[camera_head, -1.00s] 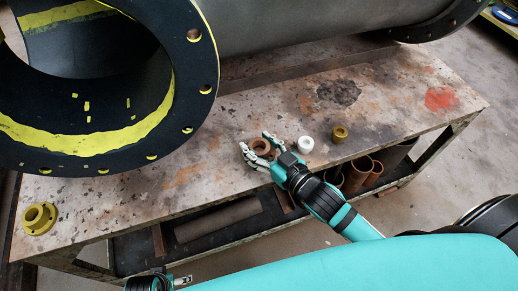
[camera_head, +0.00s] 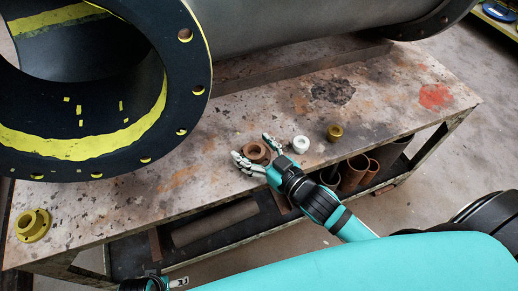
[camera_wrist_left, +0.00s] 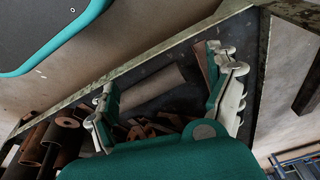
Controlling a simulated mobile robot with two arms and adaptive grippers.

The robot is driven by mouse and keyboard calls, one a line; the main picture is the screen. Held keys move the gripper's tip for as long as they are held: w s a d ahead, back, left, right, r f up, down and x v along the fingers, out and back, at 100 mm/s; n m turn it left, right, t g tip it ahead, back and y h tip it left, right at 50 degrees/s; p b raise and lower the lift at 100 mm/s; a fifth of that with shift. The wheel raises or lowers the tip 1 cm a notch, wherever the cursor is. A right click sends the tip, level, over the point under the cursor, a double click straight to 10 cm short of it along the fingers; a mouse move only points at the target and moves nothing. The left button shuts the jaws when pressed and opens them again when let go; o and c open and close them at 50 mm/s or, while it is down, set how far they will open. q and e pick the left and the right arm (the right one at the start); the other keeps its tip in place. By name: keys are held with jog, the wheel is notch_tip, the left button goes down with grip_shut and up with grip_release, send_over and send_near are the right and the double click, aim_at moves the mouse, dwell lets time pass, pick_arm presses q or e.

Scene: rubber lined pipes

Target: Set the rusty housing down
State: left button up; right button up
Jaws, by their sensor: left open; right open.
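The rusty housing (camera_head: 257,150), a brown ring-shaped part, rests on the worn tabletop (camera_head: 180,190) near its front edge in the head view. My right gripper (camera_head: 251,147) is open, with its fingers spread on either side of the housing's near side. I cannot tell whether a finger still touches it. My left gripper (camera_head: 180,282) shows only partly at the bottom edge of the head view. In the left wrist view its fingers (camera_wrist_left: 163,70) are open and empty, above the lower shelf with pipes.
A white fitting (camera_head: 299,145) and an olive fitting (camera_head: 334,132) stand right of the housing. A yellow flanged part (camera_head: 33,225) sits at the table's left. A large black flanged pipe (camera_head: 300,25) lies along the back. Brown pipes (camera_head: 355,172) stand below the front edge.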

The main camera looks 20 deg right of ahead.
pick_arm(q)
jog(key=f, duration=0.2)
jog(key=s+f+p, duration=0.1)
jog(key=f, duration=0.1)
jog(key=shift+s+a, duration=0.1)
jog(key=shift+s, duration=0.05)
pick_arm(e)
jog(key=v, duration=1.2)
